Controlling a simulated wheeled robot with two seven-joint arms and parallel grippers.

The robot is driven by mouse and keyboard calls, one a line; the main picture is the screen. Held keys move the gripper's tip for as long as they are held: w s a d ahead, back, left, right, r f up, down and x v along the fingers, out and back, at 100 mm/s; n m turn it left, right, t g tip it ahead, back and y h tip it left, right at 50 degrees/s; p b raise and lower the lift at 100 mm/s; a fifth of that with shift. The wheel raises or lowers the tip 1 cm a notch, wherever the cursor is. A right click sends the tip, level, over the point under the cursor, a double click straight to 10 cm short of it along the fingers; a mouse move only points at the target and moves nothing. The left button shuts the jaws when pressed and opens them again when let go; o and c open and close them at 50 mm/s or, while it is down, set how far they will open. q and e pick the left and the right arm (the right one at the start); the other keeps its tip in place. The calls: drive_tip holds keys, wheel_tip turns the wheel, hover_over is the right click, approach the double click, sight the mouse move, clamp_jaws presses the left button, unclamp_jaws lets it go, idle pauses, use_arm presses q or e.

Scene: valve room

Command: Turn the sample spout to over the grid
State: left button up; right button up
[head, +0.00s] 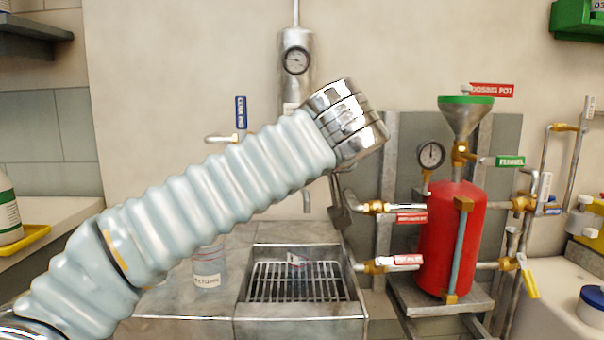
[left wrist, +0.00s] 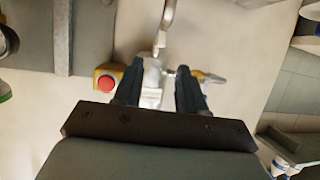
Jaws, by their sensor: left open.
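The sample spout is a thin silver pipe (head: 307,200) that hangs below my left forearm in the head view. Its upper part is hidden by the arm. The grid (head: 275,284) is a dark metal grate in a grey basin under it. My left gripper (head: 340,212) is mostly hidden behind its wrist, right of the pipe and above the basin's back. In the left wrist view my left gripper (left wrist: 157,90) has its two dark fingers apart. A pale metal fitting (left wrist: 151,85) and a curved silver pipe (left wrist: 168,15) show between and beyond them; I cannot tell contact.
A red dosing pot (head: 445,240) with brass valves stands on the right. A gauge on a silver cylinder (head: 297,60) is at the wall. A labelled clear container (head: 208,268) stands left of the basin (head: 300,328). A red button (left wrist: 106,82) shows in the left wrist view.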

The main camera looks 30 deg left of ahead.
use_arm(q)
drive_tip(key=x, duration=0.9)
drive_tip(key=shift+w+a+f+p, duration=0.15)
drive_tip(key=shift+w+f+p, duration=0.05)
drive_tip(key=shift+p, duration=0.15)
clamp_jaws()
